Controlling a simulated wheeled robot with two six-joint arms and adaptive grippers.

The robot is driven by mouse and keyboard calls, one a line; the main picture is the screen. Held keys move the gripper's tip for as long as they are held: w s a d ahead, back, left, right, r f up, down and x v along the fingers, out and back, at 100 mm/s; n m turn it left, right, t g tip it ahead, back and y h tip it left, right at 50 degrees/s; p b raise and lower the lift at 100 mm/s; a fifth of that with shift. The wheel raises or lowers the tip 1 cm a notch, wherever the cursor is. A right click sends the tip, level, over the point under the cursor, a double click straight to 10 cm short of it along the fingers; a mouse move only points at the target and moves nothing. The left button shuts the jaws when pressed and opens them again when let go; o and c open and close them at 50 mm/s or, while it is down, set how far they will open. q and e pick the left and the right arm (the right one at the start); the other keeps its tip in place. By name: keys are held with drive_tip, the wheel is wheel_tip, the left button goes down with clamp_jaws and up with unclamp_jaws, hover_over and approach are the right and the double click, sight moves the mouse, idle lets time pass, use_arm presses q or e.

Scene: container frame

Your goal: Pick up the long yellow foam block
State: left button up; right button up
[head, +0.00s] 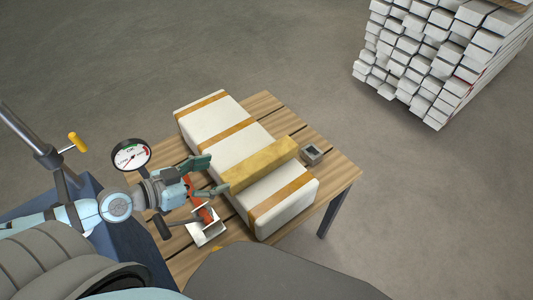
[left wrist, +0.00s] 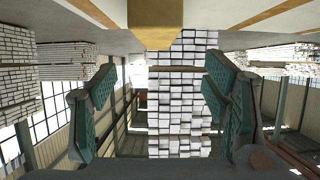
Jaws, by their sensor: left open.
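The long yellow foam block (head: 262,162) lies across the top of a white package (head: 213,120) with tan bands, on a slatted wooden table. In the left wrist view the yellow block (left wrist: 156,22) shows at the top centre, and only its near end is visible. My left gripper (head: 209,176) is at the block's left end in the head view, with its green fingers apart. In the left wrist view the fingers of my left gripper (left wrist: 157,85) are spread wide with nothing between them, and the block appears above the gap. I cannot tell whether they touch it. My right gripper is not in view.
The wooden table (head: 262,104) has a small grey hollow block (head: 312,154) at its right and a white bracket (head: 208,236) near the front. A round gauge (head: 131,154) stands left of the gripper. A stack of white beams (head: 425,60) stands at the back right.

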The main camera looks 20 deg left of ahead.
sight(250, 165)
use_arm(q)
drive_tip(key=x, duration=0.3)
drive_tip(key=d+x, duration=0.1)
drive_tip(key=x, duration=0.2)
drive_tip(key=shift+s+r, duration=0.15)
drive_tip(key=shift+r, duration=0.05)
drive_tip(key=x, duration=0.6)
drive_tip(key=shift+w+a+f, duration=0.15)
drive_tip(key=shift+w+f, duration=0.05)
drive_tip(key=shift+f, duration=0.2)
drive_tip(key=shift+w+f, duration=0.1)
drive_tip(key=shift+w, duration=0.1)
drive_tip(key=c, duration=1)
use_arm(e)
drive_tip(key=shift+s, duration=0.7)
